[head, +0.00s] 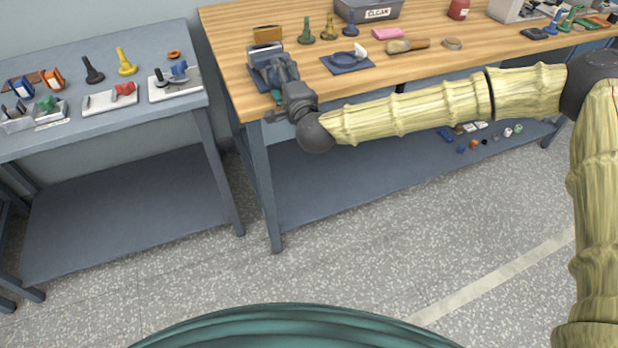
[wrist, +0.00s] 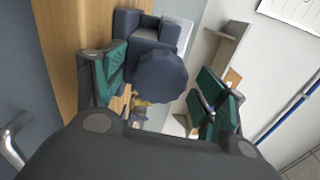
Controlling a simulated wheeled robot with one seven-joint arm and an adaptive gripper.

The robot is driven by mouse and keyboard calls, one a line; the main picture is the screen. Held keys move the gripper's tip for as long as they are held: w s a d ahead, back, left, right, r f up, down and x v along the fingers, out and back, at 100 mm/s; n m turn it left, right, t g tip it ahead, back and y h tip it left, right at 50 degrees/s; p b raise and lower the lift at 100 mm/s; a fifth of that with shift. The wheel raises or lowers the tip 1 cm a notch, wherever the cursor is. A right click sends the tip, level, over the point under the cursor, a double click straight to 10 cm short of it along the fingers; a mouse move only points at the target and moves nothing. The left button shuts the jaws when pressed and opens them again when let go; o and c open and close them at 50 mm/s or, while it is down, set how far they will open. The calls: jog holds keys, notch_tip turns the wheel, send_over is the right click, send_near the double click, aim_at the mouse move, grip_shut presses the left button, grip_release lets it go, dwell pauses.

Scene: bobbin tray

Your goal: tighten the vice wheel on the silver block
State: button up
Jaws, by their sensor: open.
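The vice (head: 262,66) is dark blue-grey and stands at the left front corner of the wooden bench, partly hidden behind my gripper in the head view. In the wrist view its body (wrist: 140,28) is at the top, and its dark, many-sided wheel (wrist: 162,75) faces the camera. A pale grey surface (wrist: 183,32) beside the vice body may be the silver block; I cannot tell for sure. My gripper (head: 279,100) is open at the vice's front. In the wrist view its green-padded fingers stand on either side of the wheel, apart from it as far as I can see.
The wooden bench (head: 415,64) carries a brown block (head: 267,34), a blue mat (head: 340,66), a brush (head: 407,45) and a bin marked CLEAN (head: 370,12). A grey table (head: 150,45) with trays and small tools stands at left. The floor between and in front is clear.

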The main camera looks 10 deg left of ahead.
jog(key=n+p, duration=0.4)
jog(key=shift+r+n, duration=0.2)
jog(key=shift+n, duration=0.2)
jog(key=n+p, duration=0.3)
jog(key=n, duration=0.1)
jog(key=shift+p, duration=0.4)
jog(key=n+p, duration=0.6)
jog(key=shift+f+n+p, duration=0.1)
jog(key=shift+n+p, duration=0.8)
jog(key=shift+p, duration=0.05)
jog(key=shift+d+f, duration=0.1)
jog(key=shift+f, duration=0.05)
jog(key=b+v, duration=0.4)
jog(key=v, duration=0.7)
jog(key=s+d+f+g+b, duration=0.1)
jog(key=s+f+b, duration=0.1)
jog(key=f, duration=0.5)
jog(key=s+d+f+g+h+b, duration=0.1)
jog(key=f+b, duration=0.3)
jog(key=f, duration=0.4)
jog(key=s+d+f+g+b, duration=0.2)
jog(key=s+f+b, duration=0.2)
jog(key=f, duration=0.4)
jog(key=shift+d, duration=0.25)
jog(key=shift+f, duration=0.15)
